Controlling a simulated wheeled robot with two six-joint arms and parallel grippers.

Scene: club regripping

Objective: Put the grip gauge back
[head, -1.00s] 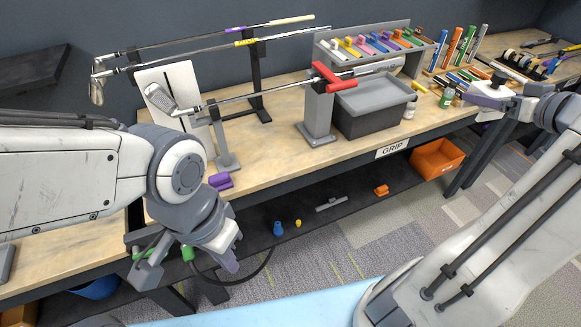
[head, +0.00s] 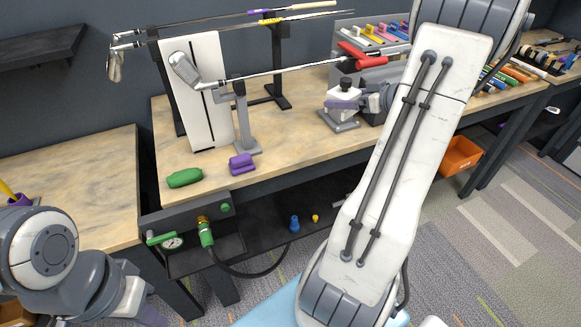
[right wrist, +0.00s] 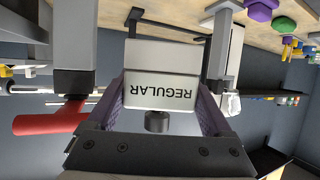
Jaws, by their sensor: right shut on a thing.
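The grip gauge is a white block (head: 344,101) with a black knob. In the right wrist view it (right wrist: 160,65) reads "REGULAR" upside down. My right gripper (head: 352,104) is shut on it, with the purple fingers on both sides of the block. In the head view they are in front of the grey clamp post (head: 345,125), above the bench; any gap to the bench is hard to judge. My left gripper (head: 140,312) is low at the bottom left, cut by the frame edge, and its fingertips are hard to make out.
A club lies in the red clamp (head: 363,55) and the grey front stand (head: 243,125). A white slotted board (head: 198,95), a green object (head: 184,177) and a purple block (head: 242,164) are on the bench (head: 285,145).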

